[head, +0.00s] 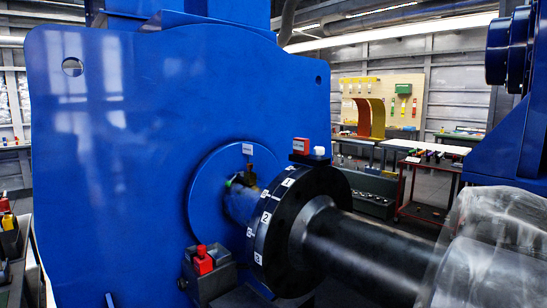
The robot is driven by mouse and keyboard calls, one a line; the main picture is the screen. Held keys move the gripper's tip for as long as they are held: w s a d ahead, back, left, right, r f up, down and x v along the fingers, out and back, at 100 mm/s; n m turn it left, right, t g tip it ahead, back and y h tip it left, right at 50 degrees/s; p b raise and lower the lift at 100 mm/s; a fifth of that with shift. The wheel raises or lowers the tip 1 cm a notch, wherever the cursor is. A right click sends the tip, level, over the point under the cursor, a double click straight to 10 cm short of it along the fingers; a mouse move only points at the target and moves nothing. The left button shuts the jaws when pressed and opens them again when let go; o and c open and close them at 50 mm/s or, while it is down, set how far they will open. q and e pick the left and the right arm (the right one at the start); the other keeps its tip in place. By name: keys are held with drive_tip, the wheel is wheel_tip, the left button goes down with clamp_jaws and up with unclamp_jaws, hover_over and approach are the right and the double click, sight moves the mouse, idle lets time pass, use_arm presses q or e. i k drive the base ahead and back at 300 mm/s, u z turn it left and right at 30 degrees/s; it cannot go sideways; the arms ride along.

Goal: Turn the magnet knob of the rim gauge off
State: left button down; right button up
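A small red block with a label (300,146) and a white round piece (319,151) sit on a dark bracket on top of the black coupling flange (305,210). A second red piece (203,262) stands on a dark grey box (208,283) at the lower left of the flange. I cannot tell which of these is the rim gauge's magnet knob, or how it is set. The flange rim carries white number labels, with "2" readable. Neither gripper is in the head view.
A large blue motor housing (120,130) fills the left. A dark shaft (365,250) runs right into clear plastic wrapping (490,255). More blue machinery (500,150) stands at right. Behind are a tool board (385,95) and a red-framed workbench (428,164).

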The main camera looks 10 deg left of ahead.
sight(319, 152)
drive_tip(key=u, duration=0.4)
drive_tip(key=i, duration=1.25)
drive_tip(key=z, duration=1.5)
